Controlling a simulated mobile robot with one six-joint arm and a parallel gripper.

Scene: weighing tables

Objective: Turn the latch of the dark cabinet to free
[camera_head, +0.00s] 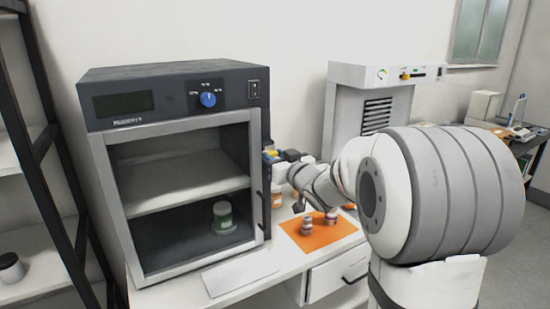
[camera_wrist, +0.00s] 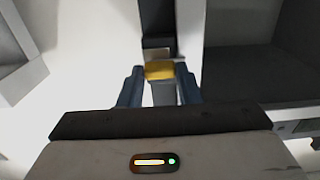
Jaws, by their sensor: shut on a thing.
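The dark cabinet (camera_head: 175,72) stands at the left of the table, with a dark top panel, a blue knob (camera_head: 208,99) and a framed clear front door that looks shut. A dark handle (camera_head: 261,205) is on the door's right side. My gripper (camera_head: 270,155) is at the cabinet's right front edge, below the panel. In the wrist view its blue-grey fingers are shut on a yellow piece (camera_wrist: 159,71), which looks like the latch. The latch's exact turn position cannot be told.
A jar with a green label (camera_head: 223,216) stands inside the cabinet. Small weights (camera_head: 308,226) stand on an orange mat (camera_head: 338,232), below my arm. A white pad (camera_head: 240,272) lies before the cabinet. A pale instrument (camera_head: 385,73) stands behind my arm. A dark-framed shelf (camera_head: 40,200) is at the left.

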